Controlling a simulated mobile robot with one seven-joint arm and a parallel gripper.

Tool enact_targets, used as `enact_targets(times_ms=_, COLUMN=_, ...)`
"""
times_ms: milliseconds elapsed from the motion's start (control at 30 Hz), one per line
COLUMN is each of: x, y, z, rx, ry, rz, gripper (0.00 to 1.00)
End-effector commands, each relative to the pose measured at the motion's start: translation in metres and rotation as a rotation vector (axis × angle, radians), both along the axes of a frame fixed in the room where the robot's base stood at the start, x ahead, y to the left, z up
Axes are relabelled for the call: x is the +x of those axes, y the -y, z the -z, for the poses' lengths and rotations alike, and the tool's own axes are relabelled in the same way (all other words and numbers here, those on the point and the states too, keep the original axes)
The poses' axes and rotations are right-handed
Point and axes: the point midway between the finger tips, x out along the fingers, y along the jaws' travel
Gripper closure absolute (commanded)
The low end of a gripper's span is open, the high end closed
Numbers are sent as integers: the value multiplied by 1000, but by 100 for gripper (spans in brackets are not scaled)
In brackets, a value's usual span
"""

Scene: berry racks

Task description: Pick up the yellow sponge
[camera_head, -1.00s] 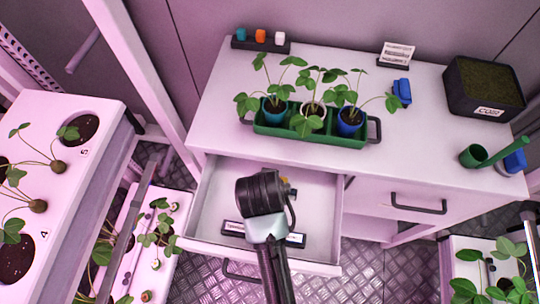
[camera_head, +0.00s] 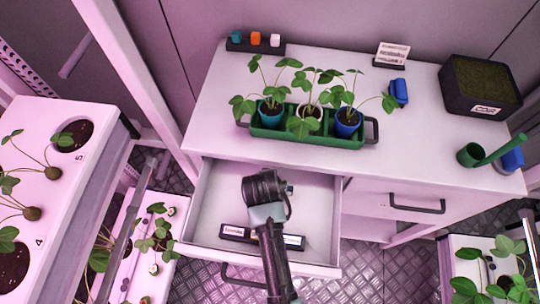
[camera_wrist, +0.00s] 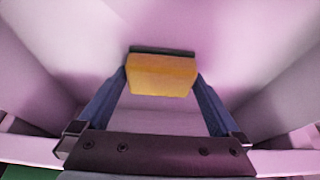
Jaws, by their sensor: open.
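The yellow sponge (camera_wrist: 161,75) shows in the wrist view inside the drawer, with a dark layer along its far edge. The open fingers of my gripper (camera_wrist: 161,88) reach down on its left and right sides, close to it. I cannot tell whether they touch it. In the head view my arm and wrist hang over the open drawer (camera_head: 212,207) and hide the sponge. My gripper's fingertips are also hidden there.
The drawer walls stand close around my gripper. A dark label strip (camera_head: 262,237) is near the drawer front. A white planter (camera_head: 105,130) stands left.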

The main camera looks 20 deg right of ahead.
Motion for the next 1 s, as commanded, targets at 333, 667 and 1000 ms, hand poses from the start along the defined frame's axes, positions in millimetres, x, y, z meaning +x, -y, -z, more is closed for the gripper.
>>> enact_targets(times_ms=333, x=0, y=0, z=0, rx=0, ry=0, rz=0, gripper=54)
enact_targets(times_ms=667, x=0, y=0, z=-3, rx=-1, ry=1, rz=0, gripper=60)
enact_targets(times_ms=1000, x=1, y=0, z=-47, rx=-2, ry=6, rz=-1, gripper=60)
